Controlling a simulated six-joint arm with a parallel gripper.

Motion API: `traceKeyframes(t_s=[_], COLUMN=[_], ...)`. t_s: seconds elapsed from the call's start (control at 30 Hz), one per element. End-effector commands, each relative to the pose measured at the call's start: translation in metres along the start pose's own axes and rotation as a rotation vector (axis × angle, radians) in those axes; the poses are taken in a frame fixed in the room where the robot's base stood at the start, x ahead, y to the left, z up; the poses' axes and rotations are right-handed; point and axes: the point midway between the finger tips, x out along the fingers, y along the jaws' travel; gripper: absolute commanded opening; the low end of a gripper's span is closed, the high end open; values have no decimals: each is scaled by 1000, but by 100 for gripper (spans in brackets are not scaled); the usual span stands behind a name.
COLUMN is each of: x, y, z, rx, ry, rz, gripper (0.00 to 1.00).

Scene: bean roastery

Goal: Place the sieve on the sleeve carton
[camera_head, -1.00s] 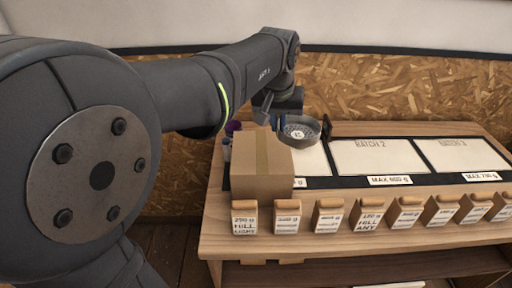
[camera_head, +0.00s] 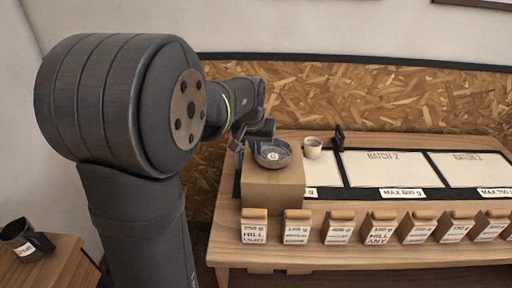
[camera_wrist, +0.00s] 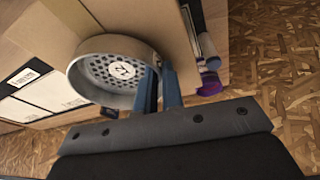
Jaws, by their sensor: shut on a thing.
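The sieve (camera_head: 272,153) is a round grey metal pan with a perforated bottom and a white label. In the head view it appears over the top of the brown sleeve carton (camera_head: 272,188). In the wrist view the sieve (camera_wrist: 113,72) is level or nearly so, with the carton (camera_wrist: 150,22) behind it. My gripper (camera_wrist: 160,88) has its blue fingers shut on the sieve's rim. It also shows in the head view (camera_head: 258,132), at the sieve's back left. I cannot tell whether the sieve's bottom touches the carton.
A white cup (camera_head: 312,147) with dark contents stands right of the carton. Several tagged bags (camera_head: 338,227) line the table's front edge. Batch panels (camera_head: 385,168) lie to the right. A purple-capped item (camera_wrist: 211,85) is beside the carton. A dark mug (camera_head: 22,238) stands on a side table.

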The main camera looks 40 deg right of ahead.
Motion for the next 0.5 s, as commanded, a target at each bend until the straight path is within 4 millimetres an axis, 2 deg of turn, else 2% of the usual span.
traceKeyframes(t_s=[0.37, 0.4, 0.47, 0.5], x=[6, 6, 6, 6], y=[0, 0, 0, 0], z=[2, 2, 1, 1], rx=[0, 0, 0, 0], ry=[1, 1, 1, 1], rz=[0, 0, 0, 0], gripper=[0, 15, 27, 29])
